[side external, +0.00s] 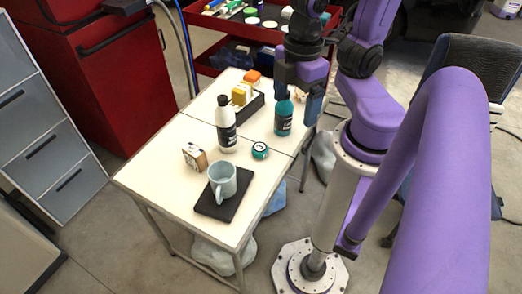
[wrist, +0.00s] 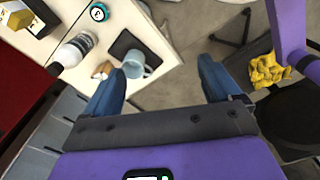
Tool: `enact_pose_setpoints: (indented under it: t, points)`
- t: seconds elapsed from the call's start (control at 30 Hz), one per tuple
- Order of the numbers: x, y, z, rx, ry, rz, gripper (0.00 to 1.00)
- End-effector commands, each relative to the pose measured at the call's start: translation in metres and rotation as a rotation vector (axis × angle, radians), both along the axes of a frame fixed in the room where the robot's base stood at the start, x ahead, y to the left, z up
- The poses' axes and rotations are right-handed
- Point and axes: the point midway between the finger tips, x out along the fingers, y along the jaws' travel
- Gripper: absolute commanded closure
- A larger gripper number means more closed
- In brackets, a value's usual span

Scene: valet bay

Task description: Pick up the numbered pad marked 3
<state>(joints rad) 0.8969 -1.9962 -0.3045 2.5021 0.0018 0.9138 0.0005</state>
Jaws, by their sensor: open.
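Yellow and orange blocks (side external: 242,94) stand in and beside a black holder (side external: 255,108) toward the back of the white table. A yellow block also shows at the top left corner of the wrist view (wrist: 14,18). My gripper (side external: 298,104) is above the table's right edge, to the right of the holder and close to the teal bottle in the picture. In the wrist view its blue fingers (wrist: 158,88) are wide apart with nothing held between them.
A red cart (side external: 205,42) stands behind.

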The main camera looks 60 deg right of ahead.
Motion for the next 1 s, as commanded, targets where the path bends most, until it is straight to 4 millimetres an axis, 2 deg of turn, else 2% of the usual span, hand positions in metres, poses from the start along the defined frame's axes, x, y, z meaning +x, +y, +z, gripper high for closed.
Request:
enact_pose_setpoints:
  t: [0.37, 0.47, 1.0]
  points:
    - [0.004, 0.000, -0.005, -0.031, 0.000, -0.003, 0.11]
    - [0.015, -0.001, -0.015, -0.109, -0.005, -0.007, 0.11]
    - [0.097, -0.004, -0.098, -0.737, -0.144, 0.051, 0.11]
